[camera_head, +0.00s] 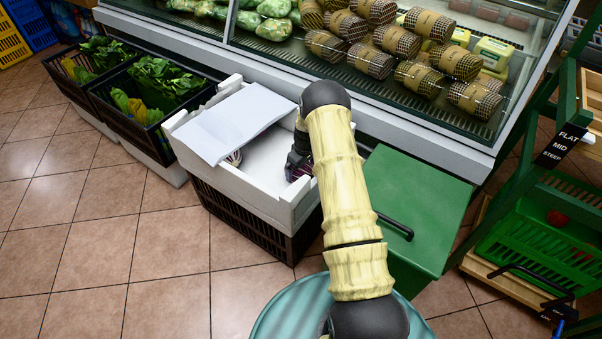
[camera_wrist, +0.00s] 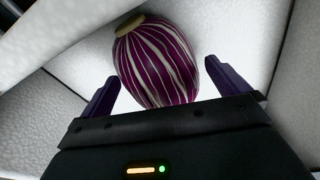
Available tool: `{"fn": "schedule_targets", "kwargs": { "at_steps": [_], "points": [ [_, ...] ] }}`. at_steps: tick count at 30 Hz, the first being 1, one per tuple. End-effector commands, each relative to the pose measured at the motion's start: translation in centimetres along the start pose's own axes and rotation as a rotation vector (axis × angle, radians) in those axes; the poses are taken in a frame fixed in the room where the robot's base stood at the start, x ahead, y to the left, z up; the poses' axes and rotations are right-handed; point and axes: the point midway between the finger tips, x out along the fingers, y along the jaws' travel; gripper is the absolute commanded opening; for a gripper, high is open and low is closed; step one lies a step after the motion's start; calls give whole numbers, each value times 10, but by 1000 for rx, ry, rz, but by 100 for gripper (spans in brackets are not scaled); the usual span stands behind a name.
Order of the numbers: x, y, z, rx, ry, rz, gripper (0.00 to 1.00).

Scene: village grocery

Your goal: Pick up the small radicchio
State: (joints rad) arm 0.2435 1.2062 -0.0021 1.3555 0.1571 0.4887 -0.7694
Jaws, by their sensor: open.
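The radicchio (camera_wrist: 158,65), purple with white stripes and a pale stem end, lies in a white box (camera_head: 257,192). In the wrist view its near end is between the two dark purple fingers of my gripper (camera_wrist: 162,78), with a gap visible on both sides. My gripper is open and holds nothing. In the head view my gripper is down in the right part of the box, mostly hidden by my arm. A striped piece of radicchio (camera_head: 235,158) shows under the edge of the white lid; I cannot tell whether it is the same one.
The white lid (camera_head: 225,122) covers the box's left part. The box stands on a dark crate (camera_head: 238,222). Crates of greens (camera_head: 158,85) are to the left, a green bin (camera_head: 420,205) to the right, and a glass display case (camera_head: 400,118) behind.

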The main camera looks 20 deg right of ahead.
Motion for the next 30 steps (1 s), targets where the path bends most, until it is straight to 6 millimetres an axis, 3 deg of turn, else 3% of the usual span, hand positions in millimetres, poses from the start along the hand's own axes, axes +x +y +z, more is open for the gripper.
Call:
{"fn": "schedule_targets", "kwargs": {
  "at_steps": [4, 20, 28, 30],
  "points": [
    [17, 0, 0, 1, 1, 0, 100],
    [17, 1, 0, 1, 1, 1, 100],
    [17, 1, 0, 1, 1, 1, 51],
    [16, 1, -1, 1, 2, 2, 49]
  ]
}}
